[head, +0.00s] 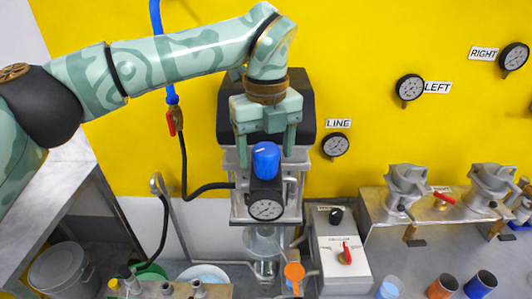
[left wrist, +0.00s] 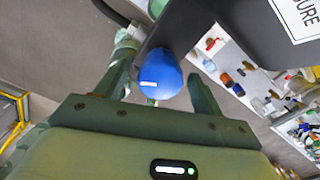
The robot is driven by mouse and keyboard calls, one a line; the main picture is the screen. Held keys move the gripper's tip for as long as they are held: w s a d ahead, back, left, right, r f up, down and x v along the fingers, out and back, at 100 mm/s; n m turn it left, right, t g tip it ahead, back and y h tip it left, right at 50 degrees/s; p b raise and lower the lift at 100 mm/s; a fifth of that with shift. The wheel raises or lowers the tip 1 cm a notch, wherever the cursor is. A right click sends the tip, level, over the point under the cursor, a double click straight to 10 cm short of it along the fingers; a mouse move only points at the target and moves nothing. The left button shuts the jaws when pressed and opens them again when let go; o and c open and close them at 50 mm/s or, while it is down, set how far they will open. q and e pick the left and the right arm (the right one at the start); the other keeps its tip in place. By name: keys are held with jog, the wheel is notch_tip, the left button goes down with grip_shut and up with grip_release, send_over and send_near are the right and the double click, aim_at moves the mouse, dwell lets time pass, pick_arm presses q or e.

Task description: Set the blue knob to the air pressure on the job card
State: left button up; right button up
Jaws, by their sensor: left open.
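The blue knob (head: 266,160) sits on top of a dark regulator body, with a round white-faced gauge (head: 266,210) below it. My left gripper (head: 265,156) is open, with its fingers pointing down on either side of the knob. In the left wrist view the blue knob (left wrist: 160,75), with a small white mark, shows between the two spread fingers (left wrist: 163,82). I cannot tell whether either finger touches it. A white card (left wrist: 298,18) with letters ending in "SURE" is cut off at the top right. The gauge reading is too small to read. My right gripper is not in view.
A LINE gauge (head: 335,145) is on the yellow wall, with LEFT (head: 410,88) and RIGHT (head: 514,57) gauges farther right. A white box (head: 342,252) with a red switch stands right of the regulator. A red-handled valve (head: 175,118) hangs on the blue hose at left.

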pick_arm(q)
jog(key=shift+s+f, duration=0.15)
jog(key=shift+f, duration=0.25)
jog(key=shift+w+f, duration=0.25)
jog(key=shift+f, duration=0.1)
jog(key=shift+s, duration=0.1)
jog(key=c, duration=1)
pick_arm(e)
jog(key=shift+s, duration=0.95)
pick_arm(q)
jog(key=shift+r, duration=0.1)
